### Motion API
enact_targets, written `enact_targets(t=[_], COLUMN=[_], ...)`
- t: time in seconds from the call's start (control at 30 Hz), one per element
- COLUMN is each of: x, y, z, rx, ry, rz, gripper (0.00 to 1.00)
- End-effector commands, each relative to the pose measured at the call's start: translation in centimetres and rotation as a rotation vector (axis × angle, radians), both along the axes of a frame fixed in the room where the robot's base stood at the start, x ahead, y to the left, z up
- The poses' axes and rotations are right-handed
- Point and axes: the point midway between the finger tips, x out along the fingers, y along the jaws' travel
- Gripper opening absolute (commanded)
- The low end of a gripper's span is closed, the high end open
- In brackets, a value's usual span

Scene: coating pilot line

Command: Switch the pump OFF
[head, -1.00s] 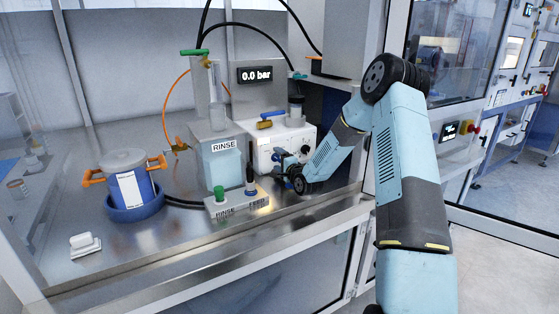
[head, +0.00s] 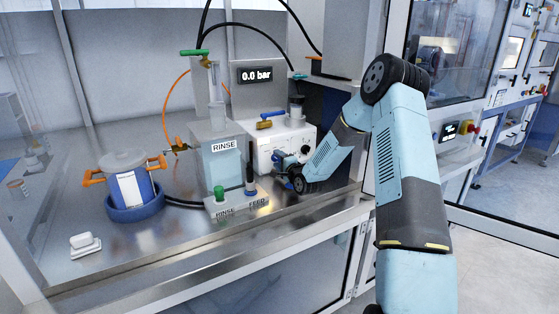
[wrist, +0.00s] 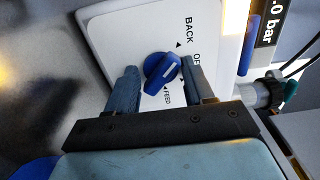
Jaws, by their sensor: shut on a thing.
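The pump is a white box (head: 292,139) at the back right of the bench, with a blue rotary knob (wrist: 161,71) on its front. The wrist view shows the labels BACK, OFF and FEED around the knob, with OFF partly covered by a finger. My gripper (wrist: 160,85) is shut on the knob, one finger on each side. In the head view my wrist hides most of the knob. The display (head: 255,75) reads 0.0 bar.
A RINSE vessel (head: 222,160) and a base with a green and a dark valve knob (head: 236,203) stand left of the pump. A pot with orange handles (head: 125,188) sits farther left. A white block (head: 84,243) lies at the front left.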

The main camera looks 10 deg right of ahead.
Motion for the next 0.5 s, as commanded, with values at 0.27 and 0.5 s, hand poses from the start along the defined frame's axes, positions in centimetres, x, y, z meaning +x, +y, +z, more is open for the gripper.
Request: enact_targets(t=[0.27,0.5], x=[-0.02,-0.03], y=[0.11,0.04], z=[-0.06,-0.15], rx=[-0.002,0.041], ry=[0.0,0.015], rz=[0.002,0.001], gripper=[0.13,0.11])
